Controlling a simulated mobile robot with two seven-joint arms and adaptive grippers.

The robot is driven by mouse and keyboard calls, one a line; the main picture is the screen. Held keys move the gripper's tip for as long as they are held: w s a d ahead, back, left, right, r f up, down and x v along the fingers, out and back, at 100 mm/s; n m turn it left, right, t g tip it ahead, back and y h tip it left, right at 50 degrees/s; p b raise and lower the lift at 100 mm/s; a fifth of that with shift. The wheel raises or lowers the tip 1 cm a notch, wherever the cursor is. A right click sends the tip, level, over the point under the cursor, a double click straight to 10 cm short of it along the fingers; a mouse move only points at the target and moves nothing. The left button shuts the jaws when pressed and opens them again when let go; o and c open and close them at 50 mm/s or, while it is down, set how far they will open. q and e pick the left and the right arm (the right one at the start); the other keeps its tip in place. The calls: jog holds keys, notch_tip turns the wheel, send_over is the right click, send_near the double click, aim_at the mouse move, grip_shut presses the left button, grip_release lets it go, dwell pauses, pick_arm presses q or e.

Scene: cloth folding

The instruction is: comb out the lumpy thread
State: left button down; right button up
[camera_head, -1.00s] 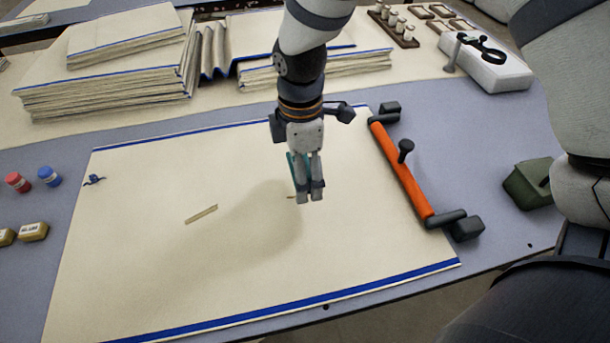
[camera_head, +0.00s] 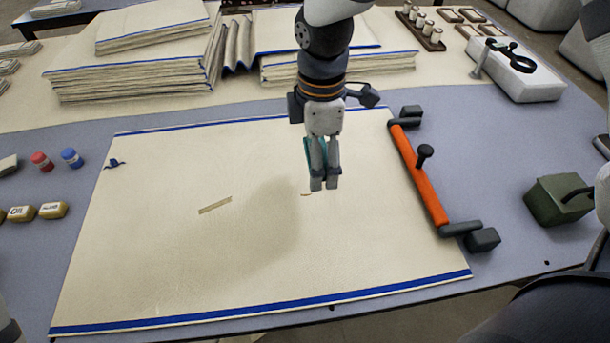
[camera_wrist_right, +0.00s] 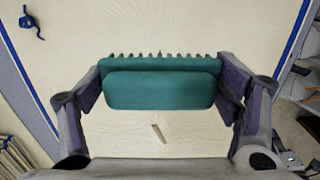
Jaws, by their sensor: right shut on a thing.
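My right gripper (camera_head: 324,186) is shut on a teal comb (camera_wrist_right: 160,82), gripping it at both ends in the right wrist view. The comb's short teeth point toward the top of that view. In the head view the comb is a thin teal edge beside the fingers, over the right half of the cream cloth (camera_head: 150,270). A small brownish mark (camera_head: 306,194), perhaps thread, lies just left of the fingertips. A tan strip (camera_head: 215,205) lies farther left. I cannot tell which is the lumpy thread.
An orange-handled bar (camera_head: 420,176) lies along the cloth's right edge. A blue scrap (camera_head: 115,163) sits at its upper left corner. Folded cloth stacks (camera_head: 140,75) stand behind. Small bottles are at left and a green box (camera_head: 558,200) at right.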

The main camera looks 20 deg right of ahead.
pick_arm(q)
jog(key=shift+s+f+g+b, duration=0.3)
jog(key=shift+s+f+b, duration=0.1)
jog(key=shift+s+f, duration=0.2)
pick_arm(e)
send_over(315, 194)
jog(key=shift+d+f, duration=0.15)
jog(key=shift+f, duration=2.95)
pick_arm(q)
jog(key=shift+s+f, duration=0.2)
jog(key=shift+s, duration=0.1)
pick_arm(e)
jog(key=shift+f, duration=1)
